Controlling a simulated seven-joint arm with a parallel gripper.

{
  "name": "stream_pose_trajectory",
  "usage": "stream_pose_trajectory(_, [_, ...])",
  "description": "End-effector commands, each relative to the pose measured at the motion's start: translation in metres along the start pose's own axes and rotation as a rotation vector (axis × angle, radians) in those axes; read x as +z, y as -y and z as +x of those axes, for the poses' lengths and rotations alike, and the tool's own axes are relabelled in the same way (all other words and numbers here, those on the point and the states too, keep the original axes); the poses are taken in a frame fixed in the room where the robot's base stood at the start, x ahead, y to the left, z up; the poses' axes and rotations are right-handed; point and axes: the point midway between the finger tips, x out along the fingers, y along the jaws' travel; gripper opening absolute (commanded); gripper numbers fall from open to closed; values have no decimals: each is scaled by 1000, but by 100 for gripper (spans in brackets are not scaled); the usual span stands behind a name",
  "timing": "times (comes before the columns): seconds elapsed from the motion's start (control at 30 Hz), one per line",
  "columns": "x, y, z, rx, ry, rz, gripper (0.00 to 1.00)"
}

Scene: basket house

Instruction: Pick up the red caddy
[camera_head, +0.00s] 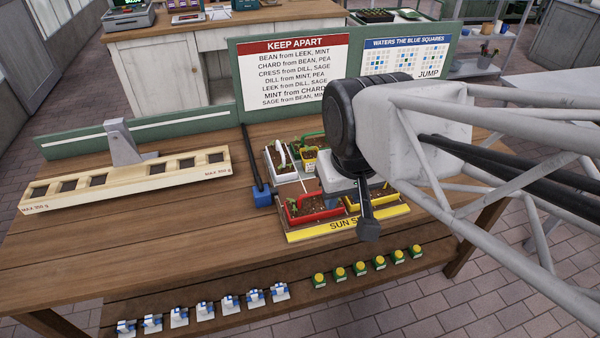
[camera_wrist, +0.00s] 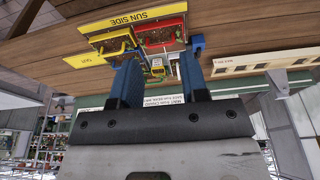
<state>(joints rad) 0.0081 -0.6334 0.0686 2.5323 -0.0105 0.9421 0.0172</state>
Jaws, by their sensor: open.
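The red caddy (camera_head: 318,216) holds dark soil and small green plants. It sits at the front left of a tray (camera_head: 292,237) marked with a yellow "SUN SIDE" strip. It also shows in the wrist view (camera_wrist: 158,43), just beyond my fingertips. My gripper (camera_wrist: 160,72) is open, its two blue fingers apart with no caddy held between them. In the head view my wrist and gripper body are above the tray and hide part of its right side. The exact gap between fingers and red caddy is hard to tell.
A yellow caddy (camera_head: 372,199) stands right of the red one. A blue-ended dark bar (camera_head: 262,195) lies left. A cream rack (camera_head: 125,181) stands farther left. A sign board (camera_head: 294,72) rises behind.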

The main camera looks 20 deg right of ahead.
Motion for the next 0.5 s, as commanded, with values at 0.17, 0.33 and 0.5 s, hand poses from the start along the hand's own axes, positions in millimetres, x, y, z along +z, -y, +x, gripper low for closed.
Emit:
stream_pose_trajectory(0.17, [-1,0,0,0,1,3,41])
stream_pose_trajectory(0.33, [-8,0,4,1,8,47,41])
stream_pose_trajectory(0.5, [-26,-2,16,3,29,168,41])
